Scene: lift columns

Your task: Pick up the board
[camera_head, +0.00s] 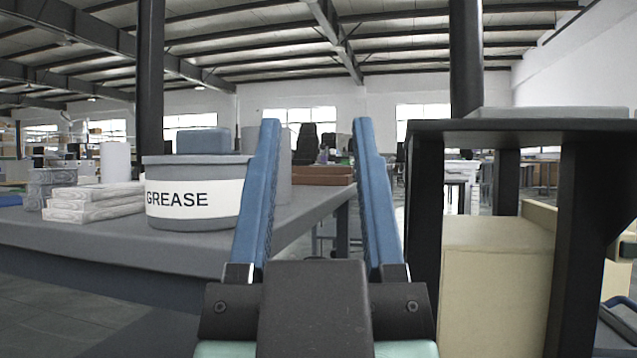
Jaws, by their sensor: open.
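Pale wood-grained boards (92,203) lie stacked on the grey table at the left, apart from my gripper. A flat grey slab (548,113) lies on top of the dark stand at the right. Reddish-brown flat pieces (322,175) lie at the table's far end, partly hidden behind the fingers. I cannot tell which of these is the board.
A grey tub labelled GREASE (195,215) stands on the grey table (130,245), left of my gripper. A blue block (203,141) shows behind it. The dark stand (430,200) rises close on the right, with a tan box (492,280) under it.

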